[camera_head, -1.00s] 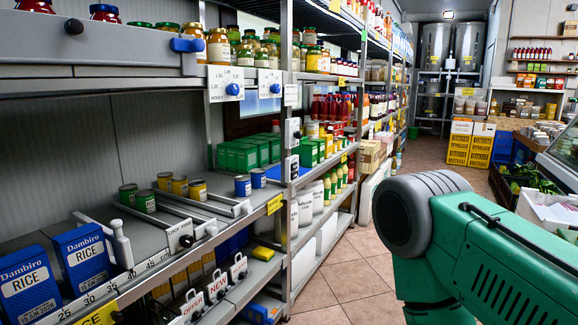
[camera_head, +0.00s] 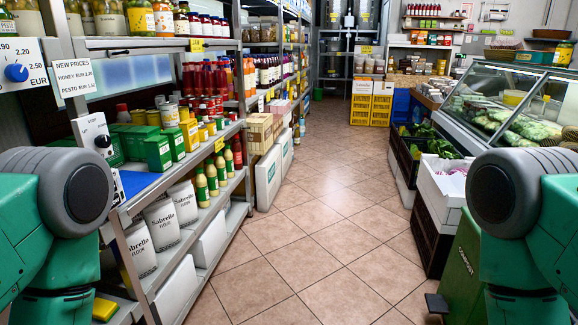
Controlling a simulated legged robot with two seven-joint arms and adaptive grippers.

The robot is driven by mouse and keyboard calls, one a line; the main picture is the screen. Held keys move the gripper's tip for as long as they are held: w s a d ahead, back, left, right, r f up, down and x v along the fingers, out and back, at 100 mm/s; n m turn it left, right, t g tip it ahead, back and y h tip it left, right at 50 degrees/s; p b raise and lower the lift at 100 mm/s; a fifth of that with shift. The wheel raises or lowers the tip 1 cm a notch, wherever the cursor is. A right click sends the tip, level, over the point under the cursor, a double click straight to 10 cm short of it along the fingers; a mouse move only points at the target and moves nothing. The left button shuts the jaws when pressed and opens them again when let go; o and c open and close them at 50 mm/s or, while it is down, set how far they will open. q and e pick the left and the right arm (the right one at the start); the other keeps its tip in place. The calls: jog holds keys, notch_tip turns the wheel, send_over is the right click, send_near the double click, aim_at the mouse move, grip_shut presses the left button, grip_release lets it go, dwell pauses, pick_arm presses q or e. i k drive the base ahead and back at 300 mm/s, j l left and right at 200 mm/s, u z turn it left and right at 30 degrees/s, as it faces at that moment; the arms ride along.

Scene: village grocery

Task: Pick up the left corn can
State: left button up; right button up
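No can that I can identify as a corn can shows in this view. Some small yellow and silver cans (camera_head: 169,115) stand on the middle shelf at the left, but their labels are too small to read. My two green arms show at the left and right edges. Neither gripper is in the picture.
Shelving (camera_head: 205,183) with flour bags (camera_head: 161,222), bottles and boxes lines the left side. A tiled aisle floor (camera_head: 310,220) is open ahead. Crates (camera_head: 424,190) and a glass display counter (camera_head: 505,105) stand along the right. Yellow crates (camera_head: 371,103) stand at the back.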

aim_at(204, 135)
jog(key=i+l, duration=0.15)
jog(key=i, duration=0.75)
jog(key=i+l, duration=0.15)
jog(key=i, duration=0.75)
